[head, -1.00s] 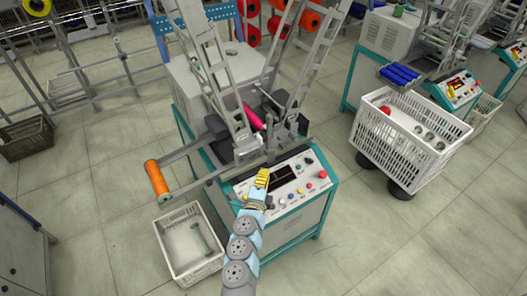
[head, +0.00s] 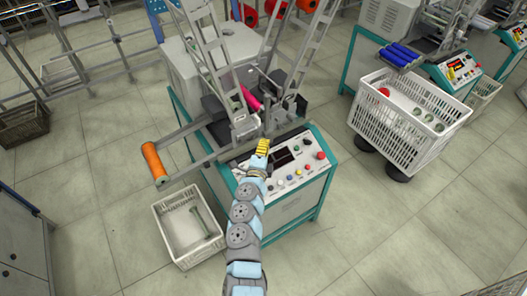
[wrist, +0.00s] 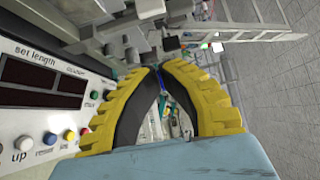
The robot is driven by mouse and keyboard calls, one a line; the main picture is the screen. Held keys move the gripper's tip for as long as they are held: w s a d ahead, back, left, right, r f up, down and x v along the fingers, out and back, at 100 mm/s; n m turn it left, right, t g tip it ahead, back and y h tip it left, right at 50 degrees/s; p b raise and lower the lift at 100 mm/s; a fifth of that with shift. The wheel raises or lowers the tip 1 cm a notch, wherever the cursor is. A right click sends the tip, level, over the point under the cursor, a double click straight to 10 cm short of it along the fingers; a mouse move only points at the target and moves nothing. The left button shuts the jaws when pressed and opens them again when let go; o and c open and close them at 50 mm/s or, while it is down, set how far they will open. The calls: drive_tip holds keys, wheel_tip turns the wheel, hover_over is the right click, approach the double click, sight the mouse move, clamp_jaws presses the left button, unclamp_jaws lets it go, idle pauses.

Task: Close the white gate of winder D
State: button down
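The nearest winder (head: 290,207), teal and light grey, stands in the middle of the head view; no letter D is readable on it. A pink bobbin (head: 251,98) sits between its two ladder-like frames. A small pale block (head: 243,127) is at the foot of the left frame; I cannot tell whether it is the white gate. My gripper (head: 263,142) is over the back edge of the control panel, just in front of the block. In the wrist view my gripper's (wrist: 159,68) yellow fingers converge with their tips together, with nothing seen held. The panel (wrist: 40,100) is on the left.
An orange roll (head: 154,160) sticks out on an arm at the left. A white crate (head: 168,232) is on the floor below it. A larger white crate (head: 385,130) with bobbins stands at the right. The floor between the winder and this crate is clear.

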sight(259, 123)
drive_tip(key=a+b+x, duration=0.2)
drive_tip(key=b+x, duration=0.3)
drive_tip(key=x, duration=0.3)
drive_tip(key=shift+w+a, duration=0.3)
drive_tip(key=shift+w, duration=0.1)
idle(0.4)
drive_tip(key=shift+w+f, duration=0.1)
drive_tip(key=shift+w+a+b, duration=0.35)
drive_tip(key=shift+w+b, duration=0.2)
drive_tip(key=shift+b, duration=0.1)
drive_tip(key=shift+w+a+b, duration=0.4)
drive_tip(key=shift+w+b, duration=0.15)
drive_tip(key=shift+b, duration=0.1)
drive_tip(key=shift+s, duration=0.1)
